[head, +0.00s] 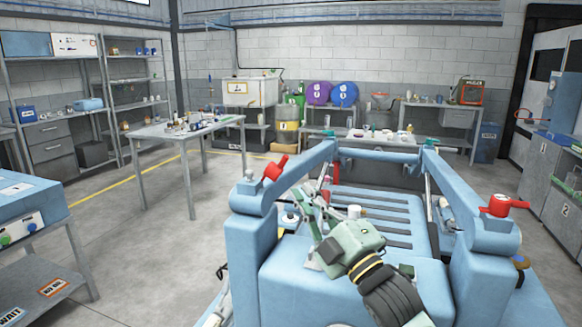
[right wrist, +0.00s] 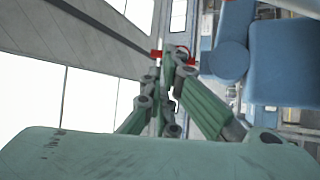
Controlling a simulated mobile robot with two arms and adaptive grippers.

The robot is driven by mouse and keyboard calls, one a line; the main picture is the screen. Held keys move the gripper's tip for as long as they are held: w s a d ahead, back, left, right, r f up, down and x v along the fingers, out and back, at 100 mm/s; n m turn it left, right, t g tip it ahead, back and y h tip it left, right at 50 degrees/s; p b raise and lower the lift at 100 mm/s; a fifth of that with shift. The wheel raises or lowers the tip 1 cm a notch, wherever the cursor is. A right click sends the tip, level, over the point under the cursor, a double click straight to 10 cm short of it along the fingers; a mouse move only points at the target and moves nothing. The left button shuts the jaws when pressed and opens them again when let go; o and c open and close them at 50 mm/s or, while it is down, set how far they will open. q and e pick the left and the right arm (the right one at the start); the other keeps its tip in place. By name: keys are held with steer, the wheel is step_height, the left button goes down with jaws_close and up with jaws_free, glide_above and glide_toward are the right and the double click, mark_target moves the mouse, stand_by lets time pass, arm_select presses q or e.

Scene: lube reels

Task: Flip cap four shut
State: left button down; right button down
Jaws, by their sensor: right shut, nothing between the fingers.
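I cannot pick out cap four in either view; no cap marked four is readable. My right gripper (head: 312,200) is in the lower middle of the head view, pale green with a dark wrist behind it. Its fingers reach up and to the left, shut and empty. In the right wrist view its green fingers (right wrist: 172,65) come together near the top middle, with a small red thing behind the tips. I cannot tell whether they touch it. My left gripper does not show clearly.
A purple reel (head: 318,93) and a blue reel (head: 343,95) stand at the back wall. A grey table (head: 150,133) with small items stands at the left centre. Cabinets (head: 545,165) line the right side. The floor between the grey table and the left bench (head: 30,207) is clear.

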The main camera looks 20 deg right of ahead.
mark_target(285, 163)
steer(key=p+x, duration=0.1)
steer(key=x, duration=0.5)
steer(key=shift+r, duration=0.15)
steer(key=shift+w+a+r+p, duration=0.1)
steer(key=shift+w+a+p, duration=0.1)
steer(key=shift+w+p, duration=0.25)
